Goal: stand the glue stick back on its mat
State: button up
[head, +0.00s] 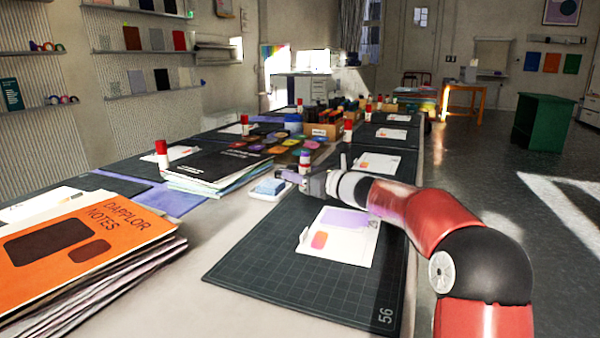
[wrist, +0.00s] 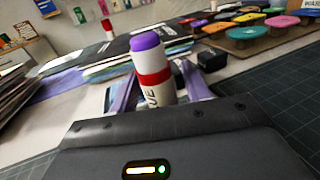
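The glue stick (wrist: 152,80) has a purple end on top, a red band and a white body with dark lettering. It is close to upright between the fingers of my gripper (wrist: 157,98), which look shut on its white body. Its lower end is hidden behind the gripper housing in the wrist view. In the head view, the glue stick (head: 305,158) rises just above my gripper (head: 290,176), near the far left side of the dark cutting mat (head: 270,290) marked 56. Whether its base touches anything is hidden.
A white tray with a blue block (head: 270,187) sits just left of my gripper. Black folders (head: 215,165) and an orange notes stack (head: 80,245) lie further left. Colourful round pads (head: 285,145) and another red-capped stick (head: 348,130) stand beyond.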

jog(key=shift+f, duration=0.3)
jog(key=shift+r+p, duration=0.35)
jog(key=v, duration=0.8)
jog(key=r+b+v, duration=0.1)
jog(key=v, duration=0.3)
